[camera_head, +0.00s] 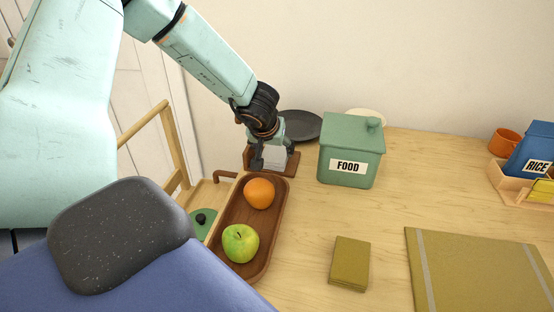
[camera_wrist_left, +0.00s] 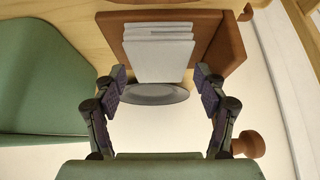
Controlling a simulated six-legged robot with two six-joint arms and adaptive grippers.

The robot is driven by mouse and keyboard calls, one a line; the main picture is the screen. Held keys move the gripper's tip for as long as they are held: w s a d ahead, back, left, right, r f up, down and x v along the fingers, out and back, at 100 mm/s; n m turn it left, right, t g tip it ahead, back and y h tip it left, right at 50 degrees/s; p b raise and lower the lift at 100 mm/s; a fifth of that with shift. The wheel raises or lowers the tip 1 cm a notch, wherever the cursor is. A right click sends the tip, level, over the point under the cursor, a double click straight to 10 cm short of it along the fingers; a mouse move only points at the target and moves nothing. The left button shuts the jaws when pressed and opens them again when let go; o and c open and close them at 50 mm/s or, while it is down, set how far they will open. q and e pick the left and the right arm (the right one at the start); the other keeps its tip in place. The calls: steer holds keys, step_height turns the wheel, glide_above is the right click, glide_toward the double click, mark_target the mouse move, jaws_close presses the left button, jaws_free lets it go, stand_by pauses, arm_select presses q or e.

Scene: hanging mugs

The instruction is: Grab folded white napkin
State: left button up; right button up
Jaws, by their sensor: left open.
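The folded white napkin (camera_wrist_left: 158,50) stands with several white layers in a brown wooden holder (camera_wrist_left: 208,30) in the wrist view. In the head view the white napkin (camera_head: 274,156) shows between my left gripper's fingers, partly covered by them, and the holder (camera_head: 287,169) is under it. My left gripper (camera_head: 272,165) is open and points down at the holder, beside the green food box. In the wrist view its two fingers (camera_wrist_left: 160,80) are apart, one on each side of the napkin's near end, with gaps on both sides. My right gripper is not in view.
The green FOOD box (camera_head: 350,152) stands close on the right, with a dark plate (camera_head: 301,125) behind. A wooden tray (camera_head: 263,235) with an orange (camera_head: 259,193) and a green apple (camera_head: 240,243) lies in front. A folded olive cloth (camera_head: 349,264) lies right of it.

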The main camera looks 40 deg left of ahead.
mark_target(274, 152)
arm_select(q)
steer(key=shift+b+x, duration=0.55)
steer(key=shift+x, duration=1.15)
steer(key=shift+d+r, duration=0.15)
steer(key=shift+r, duration=0.15)
steer(key=shift+c, duration=1)
steer(key=c, duration=0.6)
